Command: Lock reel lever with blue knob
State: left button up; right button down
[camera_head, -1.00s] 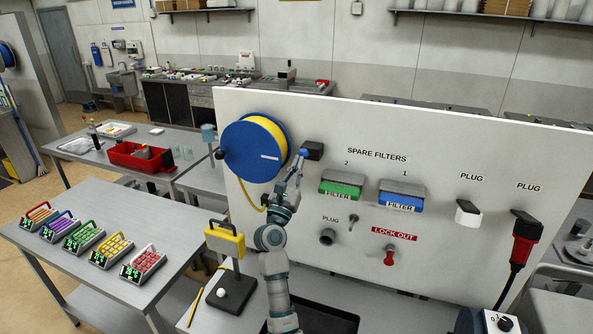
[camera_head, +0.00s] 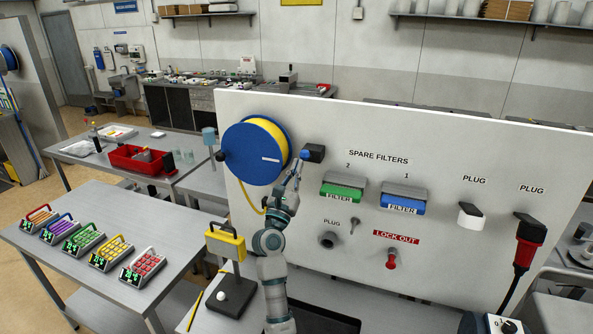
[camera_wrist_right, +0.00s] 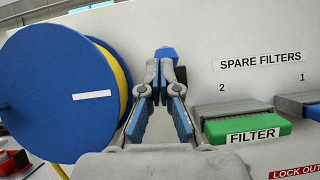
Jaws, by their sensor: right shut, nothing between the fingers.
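The blue cable reel (camera_head: 250,153) with yellow cable is mounted on the white panel, and it fills the left of the right wrist view (camera_wrist_right: 60,95). The lever's blue knob (camera_head: 305,154) sits in front of a dark block (camera_head: 316,152) just right of the reel. In the right wrist view the knob (camera_wrist_right: 165,53) shows just beyond my fingertips. My right gripper (camera_head: 299,165) is shut and empty, with its tips at or just below the knob; whether they touch it I cannot tell. The fingers partly hide the knob and lever. My left gripper is not in view.
Green (camera_head: 342,191) and blue (camera_head: 402,200) filters are to the right on the panel. A red lockout piece (camera_head: 391,261) is below. A stand with a yellow box (camera_head: 225,243) is beside my right arm. A table with several colored keypads is at left.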

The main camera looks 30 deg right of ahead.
jog(key=s+a+b, duration=0.2)
jog(key=s+a, duration=0.4)
jog(key=a, duration=0.2)
jog(key=shift+s+a+r, duration=0.25)
jog(key=shift+s+r, duration=0.05)
jog(key=shift+r, duration=0.05)
jog(key=shift+a, duration=0.1)
